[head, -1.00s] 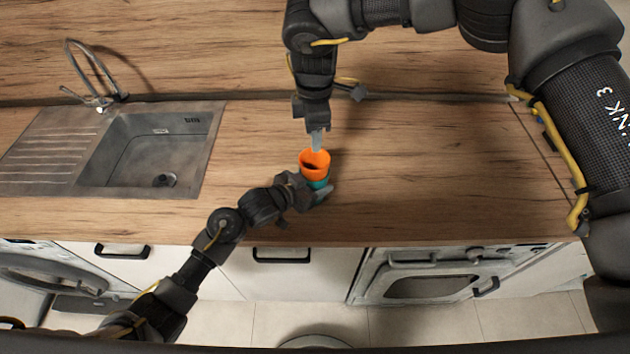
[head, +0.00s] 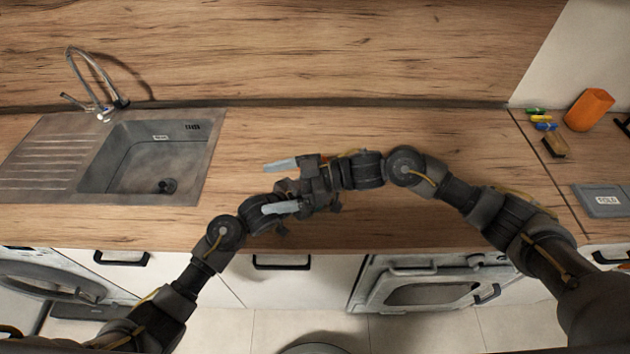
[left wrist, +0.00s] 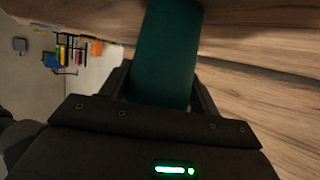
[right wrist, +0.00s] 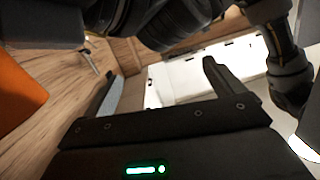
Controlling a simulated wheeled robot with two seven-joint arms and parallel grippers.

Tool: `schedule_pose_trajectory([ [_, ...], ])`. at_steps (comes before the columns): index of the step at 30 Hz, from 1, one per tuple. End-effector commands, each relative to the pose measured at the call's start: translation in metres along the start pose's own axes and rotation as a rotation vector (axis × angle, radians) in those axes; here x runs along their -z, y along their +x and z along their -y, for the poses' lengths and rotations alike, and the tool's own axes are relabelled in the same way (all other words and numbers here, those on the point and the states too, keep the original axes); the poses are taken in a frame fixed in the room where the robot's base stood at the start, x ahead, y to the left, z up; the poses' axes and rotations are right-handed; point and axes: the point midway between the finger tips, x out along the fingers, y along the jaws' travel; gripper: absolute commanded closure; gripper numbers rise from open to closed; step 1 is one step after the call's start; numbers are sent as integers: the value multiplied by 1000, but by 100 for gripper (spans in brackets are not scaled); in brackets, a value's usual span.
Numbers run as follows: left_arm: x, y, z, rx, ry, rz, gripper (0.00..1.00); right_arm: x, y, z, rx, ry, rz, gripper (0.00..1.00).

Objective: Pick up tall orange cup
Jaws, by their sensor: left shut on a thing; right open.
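A teal piece (left wrist: 165,60) fills the space between the fingers of my left gripper (left wrist: 163,88), which is shut on it. In the head view my left gripper lies mostly hidden under the right one. An orange surface (right wrist: 14,92), apparently the orange cup, is close at the left of the right wrist view. In the head view only an orange sliver (head: 328,157) shows behind the right wrist. My right gripper (head: 267,187) is open, its fingers pointing left, with nothing seen between them. Whether the orange and teal parts are one piece or nested cups I cannot tell.
A sink (head: 150,155) with a tap is at the left. At the far right stand another orange object (head: 590,108), small coloured items (head: 540,124) and a grey box (head: 602,200). The counter (head: 440,150) behind the right arm is clear.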

Motion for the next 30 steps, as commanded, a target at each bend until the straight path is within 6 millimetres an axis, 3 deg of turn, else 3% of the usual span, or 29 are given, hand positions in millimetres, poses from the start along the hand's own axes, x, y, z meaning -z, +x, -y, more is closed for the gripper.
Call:
schedule_pose_trajectory([
  [9, -1, 0, 0, 0, 0, 2, 61, -47, -125, -30, -425, 20, -178, 6],
  [15, -1, 0, 0, 0, 0, 1, 61, -69, -166, -24, -535, -22, -177, 6],
  [23, 0, 0, 0, 0, 0, 1, 61, -75, -178, -22, -569, -38, -173, 6],
  [30, 0, 0, 0, 0, 0, 1, 61, -68, -150, -40, -566, -39, -176, 6],
])
